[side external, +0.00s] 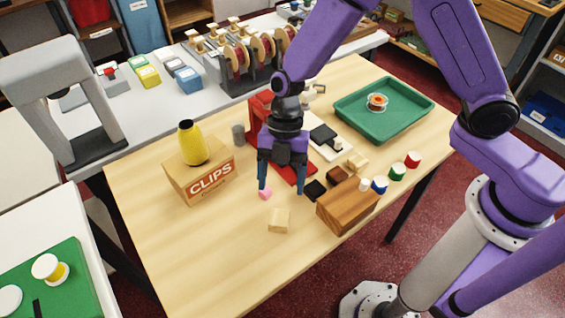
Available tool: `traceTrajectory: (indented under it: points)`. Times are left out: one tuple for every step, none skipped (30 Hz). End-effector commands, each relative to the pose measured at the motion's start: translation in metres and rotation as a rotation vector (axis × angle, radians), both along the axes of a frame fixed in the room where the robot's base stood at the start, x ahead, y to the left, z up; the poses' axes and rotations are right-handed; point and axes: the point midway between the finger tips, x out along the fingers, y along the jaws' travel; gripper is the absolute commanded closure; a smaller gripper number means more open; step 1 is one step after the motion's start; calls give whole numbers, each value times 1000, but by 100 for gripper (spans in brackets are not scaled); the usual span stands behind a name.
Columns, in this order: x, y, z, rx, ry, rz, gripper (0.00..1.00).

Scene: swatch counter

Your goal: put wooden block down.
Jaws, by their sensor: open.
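A small pale wooden block (279,220) lies on the table, just in front of and below my gripper in the picture. My gripper (281,192) points down with its two blue fingers spread apart and nothing seen between them. The block appears apart from the fingers; the exact height of the fingertips over the table is hard to tell. A larger brown wooden block (345,207) lies to the right.
A pink piece (265,194) is by the left fingertip and a black block (316,189) is right of the right one. A CLIPS carton (205,178) bears a yellow cone (193,143). A green tray (353,112) stands back right. The table's front left is clear.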

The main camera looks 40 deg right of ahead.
Motion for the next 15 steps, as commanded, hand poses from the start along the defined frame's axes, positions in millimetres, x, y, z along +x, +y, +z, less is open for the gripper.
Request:
traceTrajectory:
  points:
    - [3,-3,8,1,-3,-1,28]
    - [4,-4,13,2,-3,-2,28]
    - [6,-5,17,2,-2,-1,28]
    - [7,-6,21,2,-2,-1,28]
    - [8,-7,24,2,-2,-2,28]
    - [8,-8,27,1,-1,0,28]
    - [9,-9,29,1,-1,0,28]
    - [9,-9,30,0,-1,0,28]
    - [10,-10,32,0,-1,-1,28]
    - [10,-10,33,0,-1,-1,28]
    - [10,-10,34,-1,0,-2,28]
    - [10,-10,34,-1,1,-1,28]
    - [10,-11,34,-1,1,-1,28]
    - [10,-11,34,-1,1,-1,28]
    - [10,-11,34,-2,0,-1,28]
